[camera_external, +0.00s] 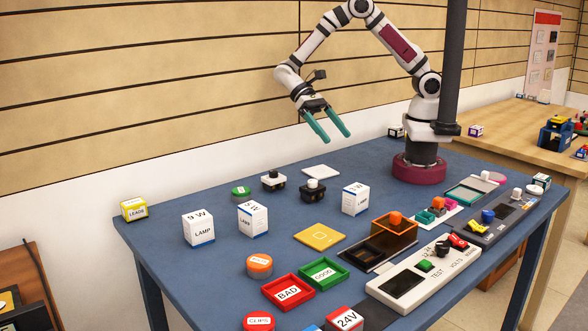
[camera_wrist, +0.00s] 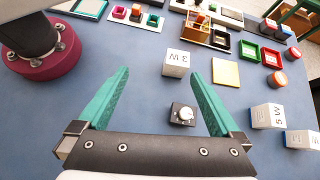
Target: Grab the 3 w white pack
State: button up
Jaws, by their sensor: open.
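The 3 W white pack (camera_external: 355,198) is a small white box with a blue band, standing upright right of centre on the blue table in the external view. In the wrist view the 3 W pack (camera_wrist: 177,63) stands just beyond the fingertips, its print upside down. My gripper (camera_external: 337,137) has teal fingers, hangs above the back of the table, and is open and empty. In the wrist view my gripper (camera_wrist: 159,75) has its fingers spread wide. Two similar boxes, a 9 W lamp pack (camera_external: 198,228) and another lamp pack (camera_external: 252,218), stand further left.
A black block with a white knob (camera_external: 313,190) stands close to the 3 W pack; the same block (camera_wrist: 183,115) lies between my fingers' lines in the wrist view. A yellow plate (camera_external: 319,237) and orange bin (camera_external: 395,237) are nearby. Blue table (camera_external: 165,262) is bare at front left.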

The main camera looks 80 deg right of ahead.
jog(key=m+g+y, duration=0.1)
jog(key=g+y, duration=0.1)
send_near(349, 187)
jog(key=shift+s+d+f, duration=0.35)
jog(key=shift+d+f, duration=0.1)
jog(key=shift+d, duration=0.25)
jog(key=x, duration=1.2)
jog(key=shift+w+a, duration=0.1)
jog(key=shift+a, duration=0.05)
jog(key=c, duration=1.4)
